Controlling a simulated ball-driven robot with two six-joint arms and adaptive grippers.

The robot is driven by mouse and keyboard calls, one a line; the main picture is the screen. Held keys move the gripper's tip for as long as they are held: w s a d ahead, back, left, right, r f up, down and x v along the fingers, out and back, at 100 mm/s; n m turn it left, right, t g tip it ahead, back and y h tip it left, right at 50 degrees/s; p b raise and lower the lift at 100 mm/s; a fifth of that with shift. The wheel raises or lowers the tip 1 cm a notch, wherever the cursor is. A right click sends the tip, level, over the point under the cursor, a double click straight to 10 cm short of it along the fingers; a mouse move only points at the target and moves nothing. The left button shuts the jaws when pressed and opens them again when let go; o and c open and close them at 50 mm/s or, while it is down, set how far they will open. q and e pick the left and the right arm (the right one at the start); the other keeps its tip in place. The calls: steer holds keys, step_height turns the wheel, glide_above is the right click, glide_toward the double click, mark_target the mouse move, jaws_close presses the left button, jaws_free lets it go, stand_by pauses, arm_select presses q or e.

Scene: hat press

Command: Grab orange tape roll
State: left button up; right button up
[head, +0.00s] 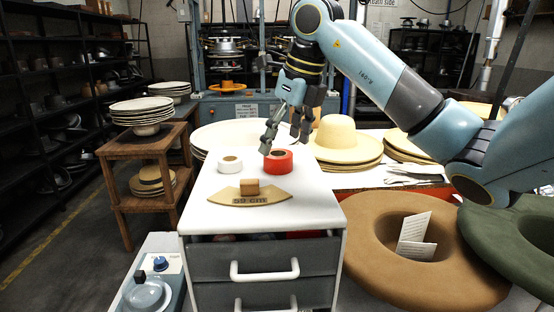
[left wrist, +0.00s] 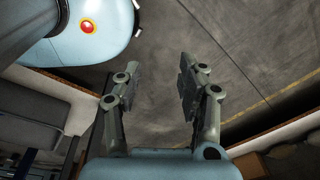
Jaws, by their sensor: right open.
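An orange-red tape roll (head: 278,163) lies flat on the white top of a drawer cabinet (head: 305,205), near its back edge. My right gripper (head: 285,142) is open and points down just above and behind the roll, its fingers apart. One fingertip overlaps the roll's left side in the head view; I cannot tell whether it touches. My left gripper (left wrist: 158,68) shows only in the left wrist view, open and empty, with bare floor beyond its fingers.
A white tape roll (head: 230,164) stands left of the orange one. A curved tan piece with a small wooden block (head: 249,188) lies in front. Straw hats (head: 340,140) are stacked behind at right. A big brown hat (head: 380,270) sits right of the cabinet.

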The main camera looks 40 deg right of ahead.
mark_target(278, 153)
steer(key=x, duration=0.3)
steer(key=shift+w+a+f+p, duration=0.15)
steer(key=shift+a+f+p, duration=0.1)
steer(key=shift+p, duration=0.15)
steer(key=shift+f, duration=0.15)
steer(key=shift+c, duration=1)
steer(key=c, duration=0.7)
arm_select(q)
steer(key=shift+w+r, duration=0.55)
steer(key=shift+r, duration=0.05)
arm_select(e)
steer(key=c, duration=0.4)
steer(key=shift+o, duration=0.2)
